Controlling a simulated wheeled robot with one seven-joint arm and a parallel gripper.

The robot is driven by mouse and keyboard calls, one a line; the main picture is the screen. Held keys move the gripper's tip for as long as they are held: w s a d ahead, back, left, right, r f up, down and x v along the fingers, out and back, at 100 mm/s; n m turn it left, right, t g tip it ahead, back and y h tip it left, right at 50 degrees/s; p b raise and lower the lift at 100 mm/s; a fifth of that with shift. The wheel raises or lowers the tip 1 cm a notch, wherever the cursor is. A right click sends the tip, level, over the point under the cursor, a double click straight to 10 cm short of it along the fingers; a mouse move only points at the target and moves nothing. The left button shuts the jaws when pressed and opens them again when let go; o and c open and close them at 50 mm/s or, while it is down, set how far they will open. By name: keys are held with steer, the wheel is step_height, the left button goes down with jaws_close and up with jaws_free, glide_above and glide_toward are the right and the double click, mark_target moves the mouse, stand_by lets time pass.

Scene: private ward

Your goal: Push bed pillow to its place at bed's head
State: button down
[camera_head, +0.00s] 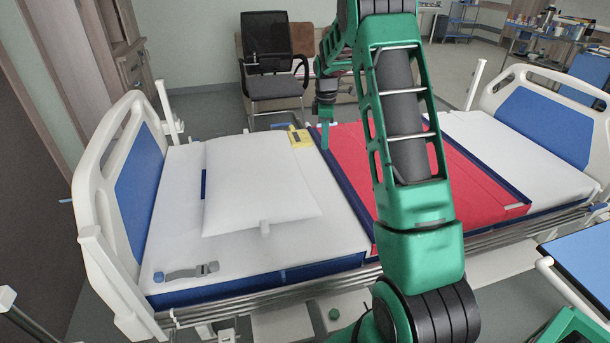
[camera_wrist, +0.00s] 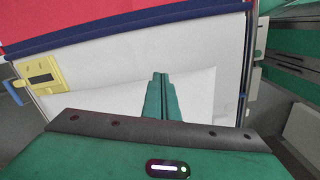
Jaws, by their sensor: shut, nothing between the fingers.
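The white bed pillow (camera_head: 258,183) lies flat on the white sheet of the bed, a little slanted. A gap of bare sheet separates it from the blue and white headboard (camera_head: 136,190) at the left. My gripper (camera_head: 325,146) is shut and empty, pointing down near the red blanket's edge, to the right of the pillow's far right corner. In the wrist view my gripper's closed fingers (camera_wrist: 160,78) appear in front of the pillow (camera_wrist: 196,96). I cannot tell whether they touch it.
A yellow device (camera_head: 300,137) lies by the bed's far edge. A grey strap-like item (camera_head: 192,272) lies near the front left corner. A red blanket (camera_head: 464,178) covers the bed's middle. A black chair (camera_head: 268,62) stands behind the bed. A blue-topped table (camera_head: 583,262) is at right.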

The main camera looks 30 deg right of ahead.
steer(key=w+f+n, duration=0.1)
steer(key=w+f, duration=0.1)
steer(key=f, duration=0.4)
steer(key=w+f+n, duration=0.1)
steer(key=w+f, duration=0.1)
steer(key=f, duration=0.4)
steer(key=w+d+f+n, duration=0.1)
steer(key=w+f, duration=0.1)
steer(key=f, duration=0.4)
steer(key=shift+w+f+n, duration=0.15)
steer(key=shift+w+n, duration=0.05)
steer(key=shift+n, duration=0.2)
steer(key=a, duration=0.2)
steer(key=shift+w+a+r, duration=0.25)
steer(key=shift+w+a, duration=0.3)
steer(key=shift+a, duration=0.4)
